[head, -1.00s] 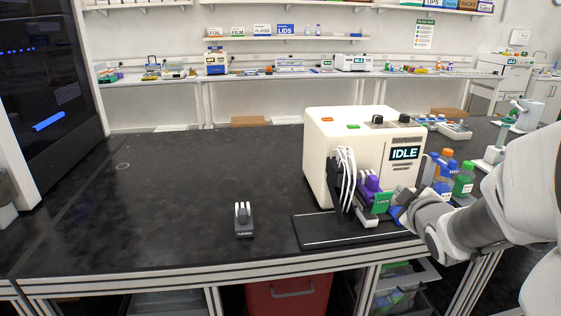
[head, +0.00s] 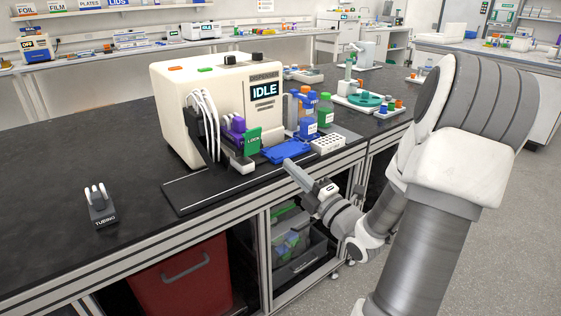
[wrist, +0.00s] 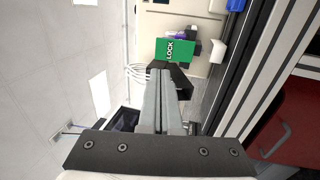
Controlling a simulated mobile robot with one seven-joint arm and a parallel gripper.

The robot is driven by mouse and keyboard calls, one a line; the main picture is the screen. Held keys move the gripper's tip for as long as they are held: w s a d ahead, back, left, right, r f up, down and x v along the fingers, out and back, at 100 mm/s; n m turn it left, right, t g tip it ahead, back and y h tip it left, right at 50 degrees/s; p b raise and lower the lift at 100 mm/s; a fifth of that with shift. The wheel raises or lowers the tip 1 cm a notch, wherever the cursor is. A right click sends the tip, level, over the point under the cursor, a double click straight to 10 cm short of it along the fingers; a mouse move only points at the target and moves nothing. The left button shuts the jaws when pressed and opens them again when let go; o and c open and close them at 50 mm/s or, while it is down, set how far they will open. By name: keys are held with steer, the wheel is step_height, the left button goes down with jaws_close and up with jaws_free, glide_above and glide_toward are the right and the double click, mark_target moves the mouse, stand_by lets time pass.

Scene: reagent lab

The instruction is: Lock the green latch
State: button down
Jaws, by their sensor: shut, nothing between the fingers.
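The green latch (head: 253,141), a plate marked LOCK, stands upright at the front of the cream dispenser (head: 205,115), beside its purple part (head: 234,127). In the wrist view the latch (wrist: 177,50) appears sideways beyond my fingertips. My gripper (head: 291,167) is shut and empty, at the bench's front edge, right of and apart from the latch. The wrist view shows its fingers together (wrist: 161,75), pointing toward the latch area. Whether the latch is fully seated cannot be told.
A blue tray (head: 288,151) and a white rack (head: 328,145) lie right of the latch, with bottles (head: 325,110) behind. White tubes (head: 208,110) hang on its left. A tubing holder (head: 100,205) stands at the left on otherwise clear bench.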

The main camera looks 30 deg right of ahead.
mark_target(256, 132)
steer(key=b+x, duration=0.1)
steer(key=x, duration=1.1)
steer(key=shift+w+r, duration=0.1)
steer(key=shift+w, duration=0.15)
steer(key=shift+r, duration=0.1)
steer(key=w+r+g+p, duration=0.1)
steer(key=p, duration=0.1)
steer(key=shift+a+r+g+p, duration=0.2)
steer(key=shift+g+p, duration=0.1)
steer(key=shift+g, duration=0.1)
steer(key=shift+w+f+g+p, duration=0.15)
steer(key=shift+w+g+p, duration=0.15)
steer(key=shift+g+p, duration=0.25)
steer(key=shift+d, duration=0.1)
steer(key=shift+s+f, duration=0.1)
